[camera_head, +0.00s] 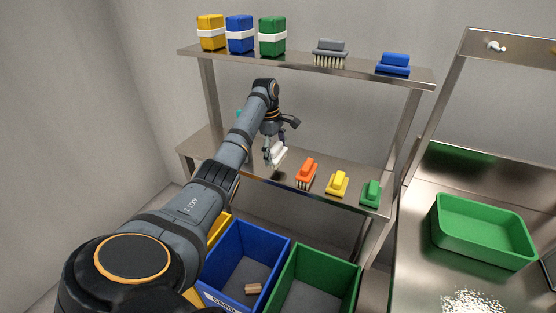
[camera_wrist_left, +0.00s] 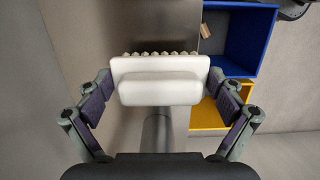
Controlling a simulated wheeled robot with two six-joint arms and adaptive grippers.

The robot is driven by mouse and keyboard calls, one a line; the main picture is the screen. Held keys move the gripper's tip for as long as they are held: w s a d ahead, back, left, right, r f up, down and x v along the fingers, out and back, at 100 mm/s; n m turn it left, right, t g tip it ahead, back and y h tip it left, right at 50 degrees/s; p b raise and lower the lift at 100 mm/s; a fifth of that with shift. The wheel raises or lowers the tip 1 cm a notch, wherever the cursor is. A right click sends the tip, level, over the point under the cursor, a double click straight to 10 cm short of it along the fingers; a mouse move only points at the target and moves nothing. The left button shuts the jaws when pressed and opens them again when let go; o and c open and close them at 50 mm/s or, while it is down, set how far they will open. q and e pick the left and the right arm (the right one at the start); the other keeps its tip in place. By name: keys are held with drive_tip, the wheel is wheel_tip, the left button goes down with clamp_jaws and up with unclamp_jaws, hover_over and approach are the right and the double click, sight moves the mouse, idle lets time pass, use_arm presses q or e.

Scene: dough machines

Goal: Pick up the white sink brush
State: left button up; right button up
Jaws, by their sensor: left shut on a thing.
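The white sink brush (camera_head: 277,155) is at the left part of the lower metal shelf, with its light bristles showing along the far edge in the left wrist view (camera_wrist_left: 160,78). My left gripper (camera_head: 273,148) is at the brush. In the left wrist view its two fingers (camera_wrist_left: 160,90) stand at the brush's left and right sides and are shut on it. Whether the brush still touches the shelf, I cannot tell. My right gripper is in neither view.
An orange brush (camera_head: 307,173), a yellow brush (camera_head: 337,184) and a green brush (camera_head: 371,193) stand to the right on the lower shelf. The upper shelf (camera_head: 300,59) is overhead. A blue bin (camera_head: 270,240) and a green bin (camera_head: 335,262) stand below.

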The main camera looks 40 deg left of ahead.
use_arm(q)
drive_tip(key=s+r+p, duration=0.1)
drive_tip(key=r, duration=0.1)
drive_tip(key=s+r+p, duration=0.4)
drive_tip(key=shift+a, duration=0.3)
drive_tip(key=s+r+b, duration=0.2)
drive_tip(key=s+b, duration=0.1)
drive_tip(key=s, duration=0.5)
drive_tip(key=shift+a+r, duration=0.15)
drive_tip(key=shift+r, duration=0.25)
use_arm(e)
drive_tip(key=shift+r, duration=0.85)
use_arm(q)
drive_tip(key=shift+s, duration=0.1)
drive_tip(key=o, duration=0.6)
drive_tip(key=shift+c, duration=0.2)
drive_tip(key=c, duration=0.4)
